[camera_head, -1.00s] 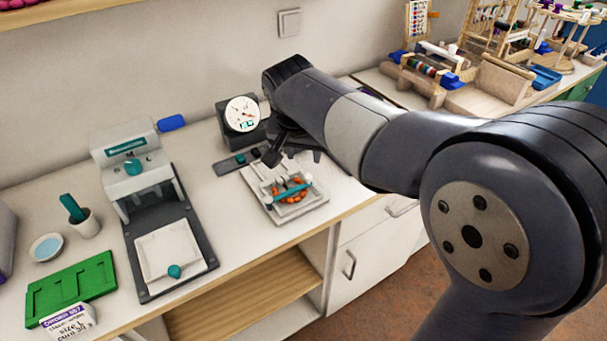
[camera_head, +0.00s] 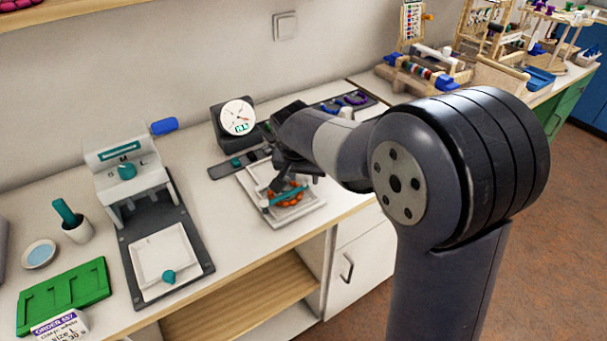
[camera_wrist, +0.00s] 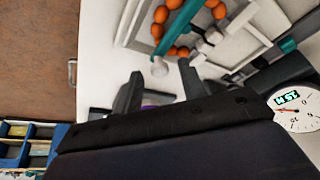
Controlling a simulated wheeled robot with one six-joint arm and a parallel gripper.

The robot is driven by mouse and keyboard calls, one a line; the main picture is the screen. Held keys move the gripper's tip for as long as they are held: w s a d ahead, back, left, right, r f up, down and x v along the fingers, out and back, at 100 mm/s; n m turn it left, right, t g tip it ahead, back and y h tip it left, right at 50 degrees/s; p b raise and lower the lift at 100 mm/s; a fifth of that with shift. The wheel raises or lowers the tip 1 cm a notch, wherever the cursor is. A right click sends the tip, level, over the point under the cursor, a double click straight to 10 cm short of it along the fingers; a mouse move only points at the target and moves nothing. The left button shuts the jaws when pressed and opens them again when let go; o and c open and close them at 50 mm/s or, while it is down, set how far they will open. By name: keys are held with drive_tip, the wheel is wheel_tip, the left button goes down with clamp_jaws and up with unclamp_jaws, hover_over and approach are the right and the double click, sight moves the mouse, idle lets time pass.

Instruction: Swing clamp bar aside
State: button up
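The teal clamp bar (camera_head: 287,194) lies across a white square tray (camera_head: 297,215) with a ring of orange beads (camera_head: 291,201). In the wrist view the bar (camera_wrist: 181,22) crosses the beads (camera_wrist: 183,51) and ends in a pale round knob (camera_wrist: 159,67). My gripper (camera_head: 297,181) hangs low over the back of the tray, partly hiding it. In the wrist view my gripper (camera_wrist: 159,84) has its two dark fingers apart, with the knob just beyond the gap. I see nothing held. Whether a finger touches the bar is unclear.
A dial gauge (camera_head: 238,117) stands close behind the tray. To the left are a press with a teal knob (camera_head: 131,185), a green board (camera_head: 62,298) and a cup (camera_head: 77,228). Purple bead rings (camera_head: 354,98) lie behind my arm. Bare counter lies left of the tray.

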clamp_jaws()
idle(0.3)
